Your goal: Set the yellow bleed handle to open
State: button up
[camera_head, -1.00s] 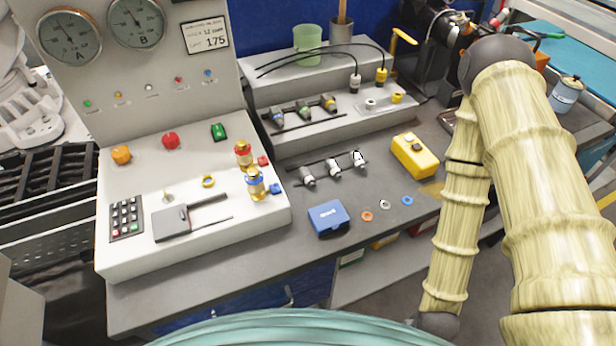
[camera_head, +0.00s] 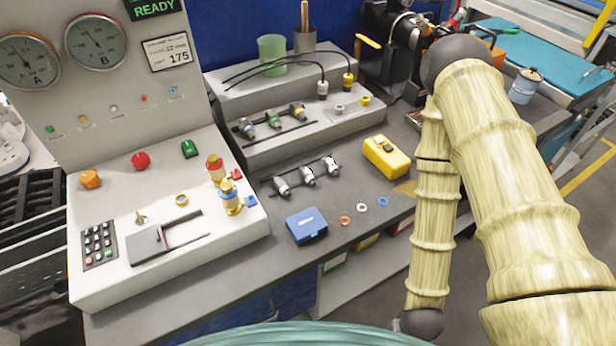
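A thin yellow lever handle (camera_head: 368,41) stands at the back right end of the grey stepped block. It looks like the bleed handle, but no label on it can be read. Its bar lies slanted on top of a short yellow upright. My arm crosses the right side of the view with its pale ringed links and dark joints. My gripper is not in view, so its opening and anything in it cannot be seen. No part of my arm visibly touches the yellow handle.
A panel with gauges, a READY display (camera_head: 154,6) and buttons stands left. A green cup (camera_head: 272,55), cabled plugs and fittings occupy the stepped block (camera_head: 225,92). A yellow box (camera_head: 386,157), blue box (camera_head: 306,225) and rings lie in front. A dark machine stands behind the handle.

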aim_at(360, 37)
jog(key=k, duration=1.15)
jog(key=z, duration=0.8)
jog(key=i, duration=1.4)
jog(key=u, duration=0.8)
